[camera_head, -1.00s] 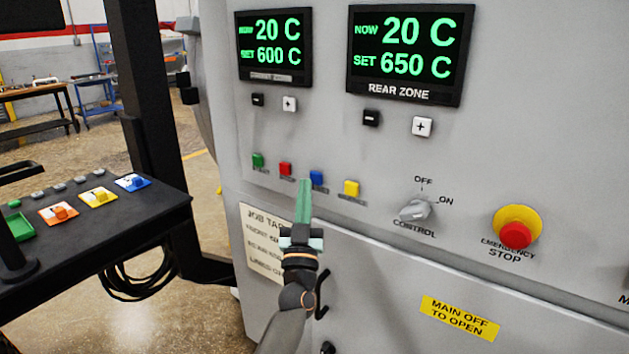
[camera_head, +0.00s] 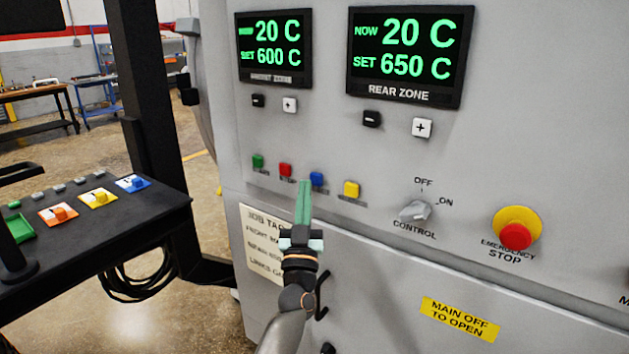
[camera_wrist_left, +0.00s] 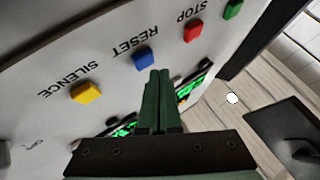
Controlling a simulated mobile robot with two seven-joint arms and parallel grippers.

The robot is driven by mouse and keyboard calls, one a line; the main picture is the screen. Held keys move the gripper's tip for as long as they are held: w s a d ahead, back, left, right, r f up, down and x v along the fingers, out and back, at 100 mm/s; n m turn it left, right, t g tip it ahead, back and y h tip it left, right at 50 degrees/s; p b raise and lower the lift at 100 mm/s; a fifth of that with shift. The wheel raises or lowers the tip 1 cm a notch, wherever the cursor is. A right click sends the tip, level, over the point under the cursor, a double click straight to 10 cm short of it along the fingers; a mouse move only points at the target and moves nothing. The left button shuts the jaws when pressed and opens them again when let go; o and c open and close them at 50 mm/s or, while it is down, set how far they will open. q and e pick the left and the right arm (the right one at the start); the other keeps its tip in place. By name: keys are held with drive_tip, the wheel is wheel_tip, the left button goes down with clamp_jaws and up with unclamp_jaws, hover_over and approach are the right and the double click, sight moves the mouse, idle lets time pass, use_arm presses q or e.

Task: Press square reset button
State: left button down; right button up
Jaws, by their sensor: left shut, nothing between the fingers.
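The reset button is a small blue square (camera_head: 317,179) on the furnace's grey panel, in a row with a green, a red and a yellow button. In the left wrist view the blue button (camera_wrist_left: 144,57) sits beside the word RESET. My left gripper (camera_head: 304,184) is shut and empty, its green fingers together. Its tips show just left of and slightly below the blue button in the head view. In the wrist view the fingertips (camera_wrist_left: 159,74) appear close to the blue button. I cannot tell whether they touch the panel. My right gripper is not in view.
The red stop button (camera_head: 285,169) and the yellow silence button (camera_head: 351,188) flank the blue one. The green button (camera_head: 258,160) is further left. A grey control knob (camera_head: 415,210) and the red emergency stop (camera_head: 515,236) are to the right. A black console (camera_head: 150,212) stands left.

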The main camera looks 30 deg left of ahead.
use_arm(q)
drive_tip(key=shift+w, duration=0.1)
idle(0.7)
drive_tip(key=shift+w, duration=0.35)
drive_tip(key=shift+w, duration=0.45)
idle(0.7)
drive_tip(key=shift+s, duration=0.15)
drive_tip(key=shift+s+p, duration=0.5)
drive_tip(key=shift+s, duration=0.25)
drive_tip(key=s+p, duration=0.2)
drive_tip(key=s, duration=0.3)
drive_tip(key=shift+a+p, duration=0.2)
drive_tip(key=shift+p, duration=0.2)
